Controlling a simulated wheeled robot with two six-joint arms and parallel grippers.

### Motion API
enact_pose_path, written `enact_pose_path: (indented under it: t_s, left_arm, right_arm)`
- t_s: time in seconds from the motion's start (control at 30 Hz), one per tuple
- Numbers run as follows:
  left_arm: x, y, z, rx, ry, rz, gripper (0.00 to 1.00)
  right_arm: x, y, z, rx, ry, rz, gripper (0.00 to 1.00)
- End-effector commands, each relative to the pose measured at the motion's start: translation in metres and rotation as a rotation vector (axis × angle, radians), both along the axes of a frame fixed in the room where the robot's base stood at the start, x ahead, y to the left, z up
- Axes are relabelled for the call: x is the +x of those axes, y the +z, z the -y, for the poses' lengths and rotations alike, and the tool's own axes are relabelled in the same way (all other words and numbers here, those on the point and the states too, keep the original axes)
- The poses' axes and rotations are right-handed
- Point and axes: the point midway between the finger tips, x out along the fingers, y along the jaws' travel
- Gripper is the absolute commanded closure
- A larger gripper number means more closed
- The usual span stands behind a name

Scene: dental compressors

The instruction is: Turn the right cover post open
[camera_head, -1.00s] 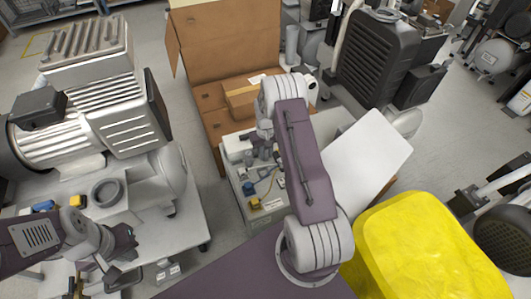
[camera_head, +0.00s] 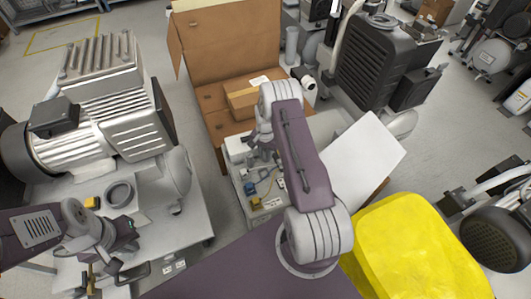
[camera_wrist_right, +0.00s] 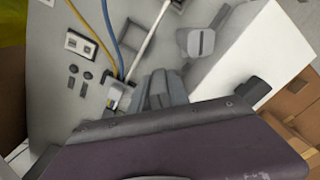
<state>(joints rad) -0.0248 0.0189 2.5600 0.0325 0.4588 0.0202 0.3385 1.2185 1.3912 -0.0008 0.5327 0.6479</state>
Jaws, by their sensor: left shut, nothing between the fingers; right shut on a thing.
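My right arm reaches over an open grey cabinet (camera_head: 275,200) in the middle of the head view, and its wrist hides the gripper's tips there. In the right wrist view my right gripper (camera_wrist_right: 165,84) is shut, its fingers close to the grey panel (camera_wrist_right: 60,95). What it grips, apparently the right cover post, is hidden by the fingers. A grey round knob with a slot (camera_wrist_right: 201,42) is above and to the right of the fingers, apart from them. My left gripper (camera_head: 127,238) is shut and empty over the cart at the left.
A grey compressor (camera_head: 110,110) stands on the left cart. Blue and yellow cables (camera_wrist_right: 112,40) and a pale rod (camera_wrist_right: 150,40) run near the right fingers. A cardboard box (camera_head: 225,45) stands behind.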

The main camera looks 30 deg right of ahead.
Motion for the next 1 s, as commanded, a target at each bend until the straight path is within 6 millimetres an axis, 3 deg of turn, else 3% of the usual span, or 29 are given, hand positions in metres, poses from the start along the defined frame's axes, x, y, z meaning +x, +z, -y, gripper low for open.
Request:
enact_pose_path:
  t_s: [0.4,0.9,0.93,1.0]
  left_arm:
    - [0.0000,0.0071,0.0000,0.000,0.000,0.000,1.00]
    - [-0.0001,0.0073,0.0000,0.000,0.000,0.000,1.00]
    - [-0.0001,0.0073,0.0000,0.000,0.000,0.000,1.00]
    - [-0.0001,0.0073,0.0000,0.000,0.000,0.000,1.00]
  right_arm:
    - [0.0008,0.0007,0.0003,-0.001,-0.148,0.002,1.00]
    - [0.0009,0.0004,0.0004,-0.001,-0.164,0.002,1.00]
    - [0.0009,0.0004,0.0004,-0.001,-0.164,0.002,0.73]
    - [0.0009,0.0003,0.0004,-0.001,-0.163,0.002,0.56]
